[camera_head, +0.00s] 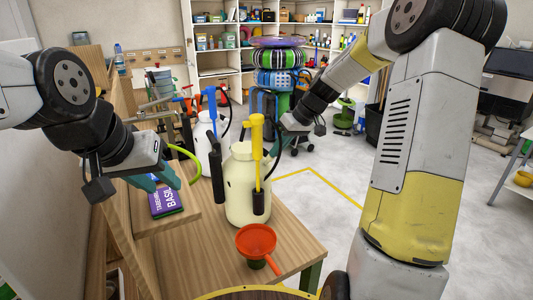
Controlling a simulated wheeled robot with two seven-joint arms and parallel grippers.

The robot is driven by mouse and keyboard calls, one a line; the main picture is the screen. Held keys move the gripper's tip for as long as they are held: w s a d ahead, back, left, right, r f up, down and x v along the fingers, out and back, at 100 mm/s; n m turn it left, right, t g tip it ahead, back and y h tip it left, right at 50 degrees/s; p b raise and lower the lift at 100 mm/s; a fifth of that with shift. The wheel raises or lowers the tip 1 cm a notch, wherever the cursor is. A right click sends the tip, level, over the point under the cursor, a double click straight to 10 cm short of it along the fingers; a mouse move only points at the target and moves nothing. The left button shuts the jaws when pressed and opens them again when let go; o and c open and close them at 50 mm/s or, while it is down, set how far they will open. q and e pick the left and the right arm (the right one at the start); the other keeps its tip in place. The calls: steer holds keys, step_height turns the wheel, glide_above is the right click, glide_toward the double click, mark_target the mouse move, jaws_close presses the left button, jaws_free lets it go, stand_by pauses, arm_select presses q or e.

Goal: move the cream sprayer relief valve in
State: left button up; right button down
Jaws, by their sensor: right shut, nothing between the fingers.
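The cream sprayer (240,205) stands upright on the wooden bench, with a yellow pump handle (257,140) on top and a black wand holder on its front. Its relief valve cannot be made out at this size. My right gripper (277,142) is shut and empty, just right of the yellow handle and close to the black hose. I cannot tell whether it touches the sprayer. My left gripper (154,180) is left of the sprayer, above a purple box, with its teal fingers apart and nothing seen between them.
A white sprayer with a blue handle (211,97) stands behind the cream one. A red funnel (256,240) is in front. The purple box (166,202) lies on a raised wooden board at left. Open floor lies to the right.

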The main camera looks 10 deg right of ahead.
steer(key=shift+x, duration=0.8)
steer(key=shift+r, duration=0.15)
steer(key=v, duration=1.1)
steer(key=s+a+m+t+h, duration=0.1)
steer(key=s+m, duration=0.2)
steer(key=s, duration=1)
steer(key=s+a+r+m+t+h, duration=0.1)
steer(key=s+m+t+h, duration=0.1)
steer(key=s, duration=1.1)
steer(key=shift+a+m+t+h, duration=0.3)
steer(key=shift+a+m, duration=0.05)
steer(key=shift+m, duration=0.15)
